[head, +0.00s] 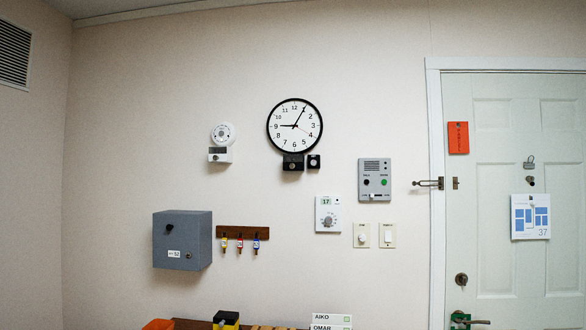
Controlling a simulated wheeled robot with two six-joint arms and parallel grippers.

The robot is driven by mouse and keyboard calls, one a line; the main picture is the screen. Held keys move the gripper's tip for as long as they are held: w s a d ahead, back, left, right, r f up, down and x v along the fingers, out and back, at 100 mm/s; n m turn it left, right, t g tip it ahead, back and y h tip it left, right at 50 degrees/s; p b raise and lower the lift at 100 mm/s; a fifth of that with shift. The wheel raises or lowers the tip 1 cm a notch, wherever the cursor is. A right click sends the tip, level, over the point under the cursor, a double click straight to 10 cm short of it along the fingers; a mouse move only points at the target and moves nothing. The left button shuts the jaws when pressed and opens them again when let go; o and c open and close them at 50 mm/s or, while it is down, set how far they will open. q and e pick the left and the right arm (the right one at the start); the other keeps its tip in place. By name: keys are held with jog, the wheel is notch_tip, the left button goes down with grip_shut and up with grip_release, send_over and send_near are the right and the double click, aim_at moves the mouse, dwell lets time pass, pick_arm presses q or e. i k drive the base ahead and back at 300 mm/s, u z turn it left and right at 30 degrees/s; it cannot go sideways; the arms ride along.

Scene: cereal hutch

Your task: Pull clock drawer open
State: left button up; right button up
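A round wall clock (294,126) with a black rim and white face hangs on the wall near the middle of the head view. Its hands show about five past nine. Directly below it is a small black box (293,163) with a light round knob on its front, which may be the clock drawer; I cannot tell how far out it stands. A smaller black block (314,161) with a round light spot sits just right of it. Neither of my grippers is in view.
A grey box (182,240) and a key rack (242,233) are at lower left. A thermostat (328,214), switches (375,235) and a grey intercom panel (374,180) are right of the clock. A white door (495,254) is at far right. Wall around the clock is mostly bare.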

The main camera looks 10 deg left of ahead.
aim_at(287, 166)
jog(key=u, duration=0.25)
jog(key=i, duration=0.55)
jog(key=u, duration=0.5)
jog(key=i, duration=1.25)
jog(key=z, duration=0.2)
